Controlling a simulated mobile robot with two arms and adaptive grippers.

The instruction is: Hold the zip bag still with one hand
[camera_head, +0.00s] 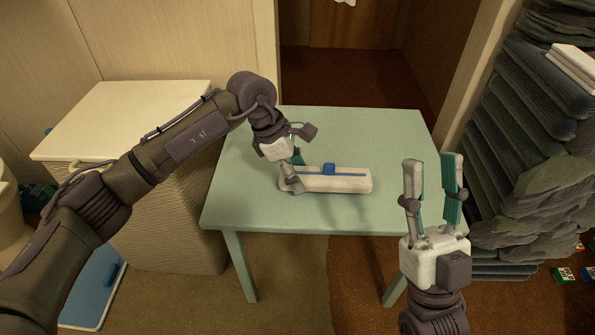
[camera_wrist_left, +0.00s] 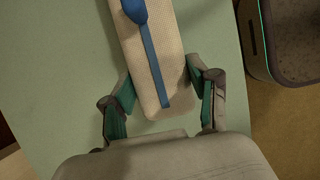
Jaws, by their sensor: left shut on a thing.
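The zip bag (camera_head: 340,184) is a long cream block with a blue zip strip and a blue slider (camera_head: 329,168) along its top. It lies on the pale green table (camera_head: 385,135). My left gripper (camera_head: 293,175) is at the bag's left end, with one finger on each side, shut on it. In the left wrist view, the bag (camera_wrist_left: 165,60) runs between the fingers of my left gripper (camera_wrist_left: 160,100), and the blue strip points towards the palm. My right gripper (camera_head: 432,185) is open and empty, pointing up in front of the table's right side.
A white-topped wicker hamper (camera_head: 120,115) stands left of the table. A tall stone stack (camera_head: 525,150) stands close on the right. The table top behind the bag is clear. Small coloured boxes (camera_head: 566,275) lie on the floor at the far right.

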